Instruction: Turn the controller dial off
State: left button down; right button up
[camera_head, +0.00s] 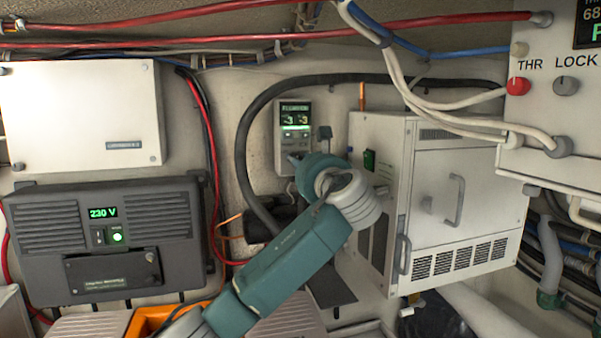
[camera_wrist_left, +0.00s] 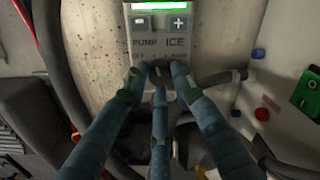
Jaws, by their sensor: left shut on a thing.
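The controller (camera_head: 294,128) is a pale upright box on the back wall with a lit green display. In the left wrist view the controller (camera_wrist_left: 160,40) shows two buttons, one marked plus, and the words PUMP and ICE. Its dark dial (camera_wrist_left: 158,68) sits low on its face. My left gripper (camera_wrist_left: 159,80) has its fingers closed around the dial, and they hide much of it and its markings. In the head view my left gripper (camera_head: 297,159) is at the controller's lower part, partly hidden by my wrist. My right gripper is not in view.
A white cabinet (camera_head: 470,190) with handles stands close to the right of my left arm. A dark charger unit (camera_head: 105,245) reading 230 V is at left. A thick black hose (camera_head: 240,150) loops around the controller. A panel with a red knob (camera_head: 517,86) is at upper right.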

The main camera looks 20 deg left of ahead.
pick_arm(q)
jog(key=shift+w+d+f+n+b, duration=0.15)
jog(key=shift+n+b, duration=0.65)
jog(key=shift+n, duration=0.85)
jog(key=shift+s+a+f+n+b, duration=0.15)
jog(key=shift+n+b, duration=0.7)
jog(key=shift+n, duration=0.85)
jog(key=shift+w+d+f+n+b, duration=0.15)
jog(key=shift+n+b, duration=0.65)
jog(key=shift+n, duration=0.85)
jog(key=c, duration=1.4)
grip_release()
jog(key=shift+r, duration=0.15)
jog(key=shift+c, duration=0.2)
jog(key=shift+r, duration=0.1)
